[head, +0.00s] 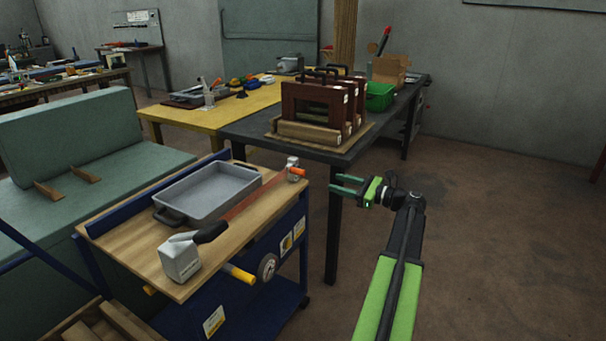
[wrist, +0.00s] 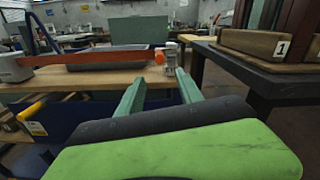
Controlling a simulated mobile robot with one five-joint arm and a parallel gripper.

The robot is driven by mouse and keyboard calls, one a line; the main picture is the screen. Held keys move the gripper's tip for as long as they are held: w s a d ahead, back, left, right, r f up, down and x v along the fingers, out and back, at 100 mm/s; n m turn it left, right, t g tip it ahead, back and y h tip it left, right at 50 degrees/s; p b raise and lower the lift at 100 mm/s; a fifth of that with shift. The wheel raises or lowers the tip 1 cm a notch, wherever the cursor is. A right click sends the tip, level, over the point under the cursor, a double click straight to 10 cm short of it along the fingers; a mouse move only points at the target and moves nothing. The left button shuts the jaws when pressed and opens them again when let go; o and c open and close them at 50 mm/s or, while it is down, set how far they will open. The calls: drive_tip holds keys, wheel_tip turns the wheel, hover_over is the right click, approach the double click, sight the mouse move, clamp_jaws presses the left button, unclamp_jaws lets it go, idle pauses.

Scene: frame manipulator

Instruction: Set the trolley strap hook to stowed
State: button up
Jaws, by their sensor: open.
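The trolley (head: 130,232) has a wooden top and a blue frame, left of my gripper in the head view. An orange-red strap (head: 250,201) runs along the top's near side, past a grey tray. A small orange piece (head: 298,172), which looks like the strap hook, sits at the top's right corner beside a small metal bracket (head: 292,161). The orange piece (wrist: 160,57) and bracket (wrist: 171,54) also show ahead in the wrist view. Whether the hook is latched cannot be told. My gripper (head: 334,184) is open and empty, right of the orange piece and apart from it.
The grey tray (head: 208,192) and a grey block with a black handle (head: 180,258) are on the trolley. A yellow handle (head: 240,273) and round dial (head: 267,267) stick out from its side. A dark table (head: 385,105) with brown frames stands behind. Floor at right is clear.

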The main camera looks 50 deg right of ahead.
sight(304, 173)
drive_tip(key=x, duration=1.3)
drive_tip(key=shift+w, duration=0.4)
clamp_jaws()
idle(0.5)
